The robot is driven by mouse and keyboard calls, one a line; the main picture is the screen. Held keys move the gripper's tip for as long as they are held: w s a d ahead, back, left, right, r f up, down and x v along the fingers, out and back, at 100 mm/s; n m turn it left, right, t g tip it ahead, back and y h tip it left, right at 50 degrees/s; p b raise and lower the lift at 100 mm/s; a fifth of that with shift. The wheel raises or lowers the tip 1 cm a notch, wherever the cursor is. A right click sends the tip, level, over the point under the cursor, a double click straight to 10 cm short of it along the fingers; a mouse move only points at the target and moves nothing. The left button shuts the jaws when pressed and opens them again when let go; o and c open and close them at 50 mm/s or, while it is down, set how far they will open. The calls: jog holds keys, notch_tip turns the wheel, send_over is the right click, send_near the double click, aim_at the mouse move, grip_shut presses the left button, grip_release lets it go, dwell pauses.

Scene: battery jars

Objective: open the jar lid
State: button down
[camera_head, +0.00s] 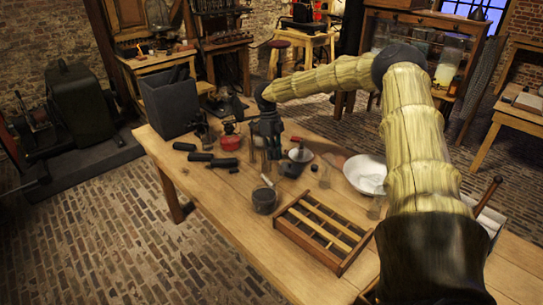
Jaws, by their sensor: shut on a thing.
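My gripper (268,147) is at the end of my arm, pointing down low over the middle of the wooden table. It is shut on what looks like a dark jar lid, mostly hidden by the fingers. A clear glass jar (258,141) shows faintly beside and behind the fingers; I cannot tell whether the lid is still seated on it.
On the table (215,195) are a grey open box (170,102), a red pot (230,142), black cylinders (200,157), a dark cup (264,200), a divided wooden tray (302,236) and a white bowl (366,173). The table's front left stretch is clear.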

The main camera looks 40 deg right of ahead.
jog(key=shift+d+f, duration=0.1)
jog(key=shift+d, duration=0.05)
dwell(0.3)
jog(key=c, duration=1.7)
grip_release()
jog(key=shift+w, duration=0.1)
jog(key=v, duration=1.2)
